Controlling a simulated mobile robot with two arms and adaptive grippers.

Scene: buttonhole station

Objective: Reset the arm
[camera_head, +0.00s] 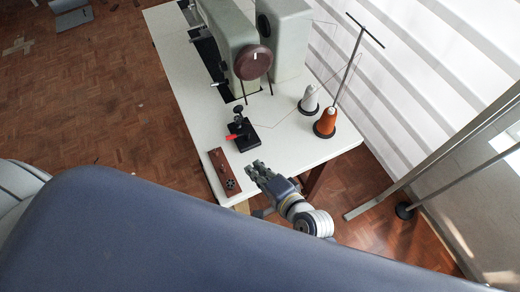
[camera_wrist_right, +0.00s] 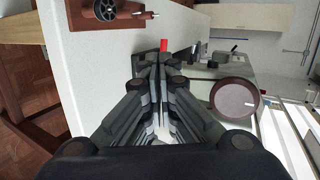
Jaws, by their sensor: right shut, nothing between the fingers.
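My right gripper (camera_head: 257,171) is over the near edge of the white table, between a brown wooden block and the table's right side. It is shut and empty; in the right wrist view its dark fingers (camera_wrist_right: 161,68) come together in the middle. A black device with a red tip (camera_head: 240,134) stands on the table just beyond the fingertips. Its red tip (camera_wrist_right: 163,45) shows past the fingers in the right wrist view. My left gripper is not in view.
The brown block (camera_head: 222,173) lies at the table's near left edge. A sewing machine (camera_head: 233,45) with a round brown wheel (camera_head: 253,62) fills the back. White (camera_head: 309,100) and orange (camera_head: 325,123) thread cones stand to the right by a thin thread stand (camera_head: 350,62). The table's left part is clear.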

